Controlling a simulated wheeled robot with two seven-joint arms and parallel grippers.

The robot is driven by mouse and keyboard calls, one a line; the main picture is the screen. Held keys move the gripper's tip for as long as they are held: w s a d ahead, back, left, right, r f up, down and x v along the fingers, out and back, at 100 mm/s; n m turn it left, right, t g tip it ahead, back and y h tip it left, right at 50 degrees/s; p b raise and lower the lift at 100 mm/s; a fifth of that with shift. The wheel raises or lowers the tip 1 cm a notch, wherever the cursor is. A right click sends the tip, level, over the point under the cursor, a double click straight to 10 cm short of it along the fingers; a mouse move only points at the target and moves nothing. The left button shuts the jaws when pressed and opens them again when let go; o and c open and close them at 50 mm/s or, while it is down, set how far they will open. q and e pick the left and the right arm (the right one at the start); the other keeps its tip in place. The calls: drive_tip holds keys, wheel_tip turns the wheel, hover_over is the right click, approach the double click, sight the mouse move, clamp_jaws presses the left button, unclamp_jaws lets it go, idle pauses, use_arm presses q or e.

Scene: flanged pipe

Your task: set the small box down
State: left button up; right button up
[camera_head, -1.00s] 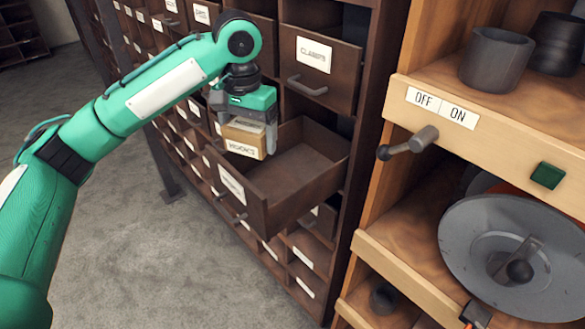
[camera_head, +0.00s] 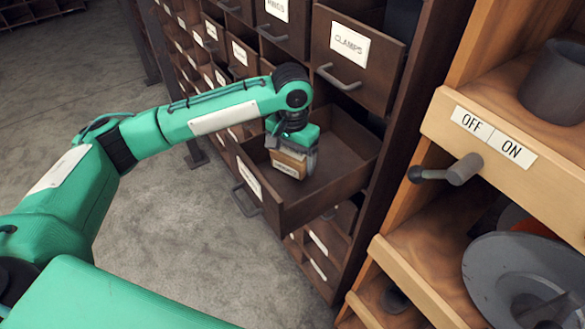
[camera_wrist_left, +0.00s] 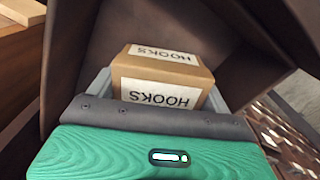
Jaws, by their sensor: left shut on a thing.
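The small box (camera_head: 289,163) is tan cardboard with a white label; in the left wrist view the box (camera_wrist_left: 160,78) reads HOOKS. My left gripper (camera_head: 293,158) is shut on it, one finger at each side. The box is inside the open drawer (camera_head: 346,182), low between its walls and near the drawer's left end. I cannot tell whether its underside touches the drawer floor. The drawer is dark brown wood, pulled out from the cabinet, with a white label and a grey handle on its front. My right gripper is not in view.
A drawer labelled CLAMPS (camera_head: 352,50) sits partly open just above. The wooden shelf (camera_head: 440,120) on the right has an OFF/ON lever (camera_head: 447,170) and a grey disc (camera_head: 520,275). The drawer's right part is empty.

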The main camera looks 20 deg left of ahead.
sight(292, 183)
use_arm(q)
drive_tip(key=shift+s+f, duration=0.1)
drive_tip(key=shift+f, duration=0.75)
wheel_tip(292, 183, down, 4)
drive_tip(key=shift+f+p, duration=0.25)
drive_tip(key=shift+p, duration=0.5)
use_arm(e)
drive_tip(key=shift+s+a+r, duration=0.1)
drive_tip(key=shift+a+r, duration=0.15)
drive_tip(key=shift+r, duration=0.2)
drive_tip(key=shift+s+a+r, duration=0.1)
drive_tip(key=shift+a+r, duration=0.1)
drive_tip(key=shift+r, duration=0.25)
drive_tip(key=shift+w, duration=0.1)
use_arm(q)
drive_tip(key=o, duration=1.1)
drive_tip(key=shift+f, duration=0.1)
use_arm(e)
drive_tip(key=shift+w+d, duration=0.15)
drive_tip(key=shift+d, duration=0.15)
